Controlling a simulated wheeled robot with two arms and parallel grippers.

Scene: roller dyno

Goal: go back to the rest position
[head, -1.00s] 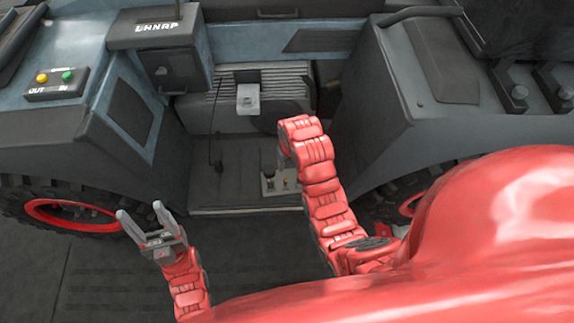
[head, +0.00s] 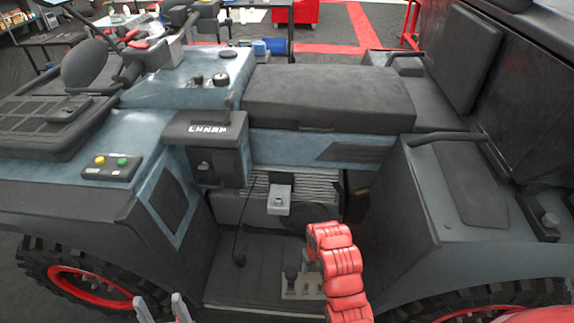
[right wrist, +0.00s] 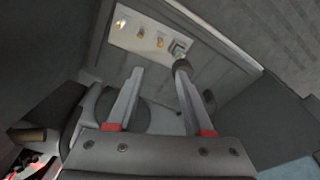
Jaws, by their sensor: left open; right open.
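My left gripper (head: 162,306) is at the bottom edge of the head view, its two grey fingers apart and empty. My right arm comes up from the bottom in red segments and bends over the footwell; its gripper is mostly hidden behind the arm there. In the right wrist view my right gripper (right wrist: 157,84) is open, with nothing held between its fingers. A dark round lever knob (right wrist: 182,65) shows at the tip of the right-hand finger; I cannot tell whether they touch. A pale control plate (right wrist: 140,35) with several brass fittings lies beyond the fingertips.
The vehicle's footwell (head: 240,285) lies around my right arm, with a grey pedal-like block (head: 279,200) behind it. A seat (head: 330,95) and a button box (head: 112,167) are above. Large tyres (head: 75,285) flank it. A right side panel (head: 440,190) stands close to my arm.

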